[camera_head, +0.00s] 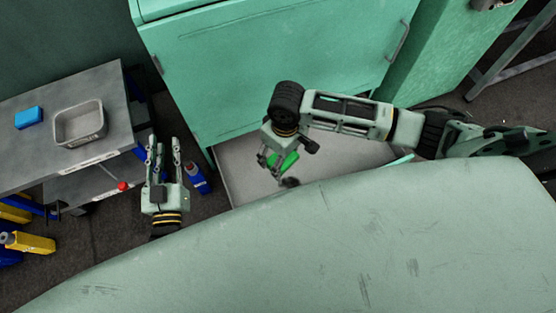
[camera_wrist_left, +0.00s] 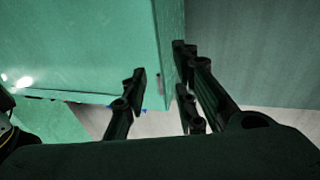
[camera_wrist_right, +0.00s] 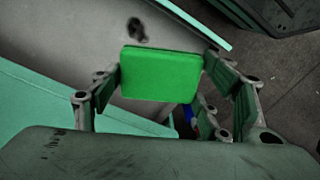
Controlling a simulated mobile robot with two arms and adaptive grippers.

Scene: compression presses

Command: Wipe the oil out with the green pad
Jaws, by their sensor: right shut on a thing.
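My right gripper (camera_head: 272,162) is shut on the green pad (camera_head: 284,162) over the pale grey tray (camera_head: 240,180) at the foot of the green press. In the right wrist view the pad (camera_wrist_right: 161,74) sits between the fingers. A small dark oil spot (camera_head: 290,182) lies on the tray just below the pad; it also shows in the right wrist view (camera_wrist_right: 137,29), beyond the pad's edge. I cannot tell whether the pad touches the tray. My left gripper (camera_head: 163,150) is open and empty, left of the tray.
A grey bench (camera_head: 38,100) at left carries a blue block (camera_head: 29,118) and a metal bin (camera_head: 80,124). A blue bottle (camera_head: 197,178) stands on the floor between my left gripper and the tray. The green press body (camera_head: 270,70) rises behind the tray.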

